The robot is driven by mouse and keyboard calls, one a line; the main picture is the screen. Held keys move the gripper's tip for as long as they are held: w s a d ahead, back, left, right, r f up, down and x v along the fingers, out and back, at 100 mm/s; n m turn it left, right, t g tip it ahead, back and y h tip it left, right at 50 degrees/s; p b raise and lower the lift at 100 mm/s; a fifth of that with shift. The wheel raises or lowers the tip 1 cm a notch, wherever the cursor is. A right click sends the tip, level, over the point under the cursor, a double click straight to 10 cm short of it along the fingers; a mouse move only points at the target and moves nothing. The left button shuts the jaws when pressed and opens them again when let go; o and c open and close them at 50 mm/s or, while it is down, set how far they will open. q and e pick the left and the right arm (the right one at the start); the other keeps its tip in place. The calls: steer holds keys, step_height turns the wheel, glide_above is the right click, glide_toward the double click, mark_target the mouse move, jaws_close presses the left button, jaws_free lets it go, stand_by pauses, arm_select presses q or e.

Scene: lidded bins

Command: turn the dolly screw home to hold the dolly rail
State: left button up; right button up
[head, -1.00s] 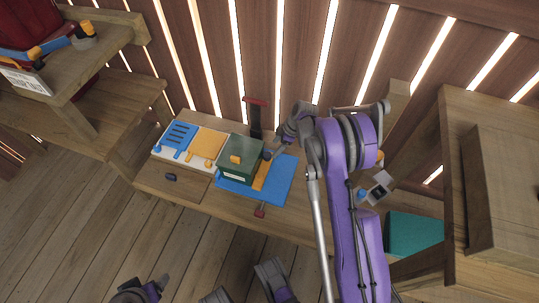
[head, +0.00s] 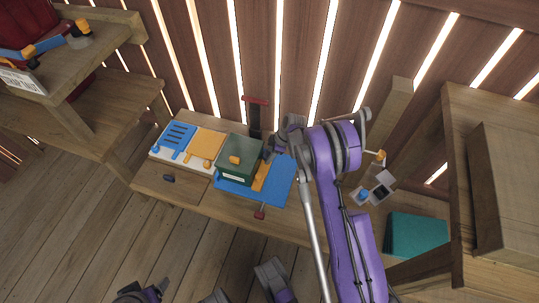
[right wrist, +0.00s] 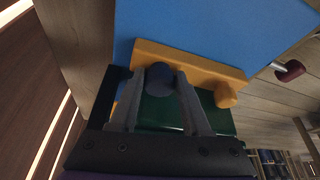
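The dolly screw, which I take to be the dark blue round knob (right wrist: 160,77), sits at the orange rail (right wrist: 200,62), which I take to be the dolly rail. In the right wrist view my right gripper (right wrist: 160,85) has a grey finger on each side of the knob, seemingly touching it. In the head view my right gripper (head: 272,150) is at the right side of a green box (head: 236,172), and the knob is hidden there. The rail (head: 261,177) lies by the box on a blue board (head: 280,184).
Beside the box are an orange panel (head: 206,142) and a blue slotted panel (head: 178,136) on the bench. A red-ended handle (head: 259,212) sticks out at the front. A teal box (head: 415,234) stands at the right. The bench front left is mostly clear.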

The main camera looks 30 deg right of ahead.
jaws_close()
steer(key=shift+m, duration=0.3)
steer(key=shift+s+a+m+t+h+b, duration=0.1)
steer(key=shift+m+t+h+b, duration=0.3)
steer(key=shift+m, duration=0.9)
steer(key=shift+s+a+m+t+h+b, duration=0.1)
steer(key=shift+m+t+h+b, duration=0.3)
steer(key=shift+m, duration=0.9)
steer(key=o, duration=0.6)
jaws_free()
steer(key=shift+r, duration=0.1)
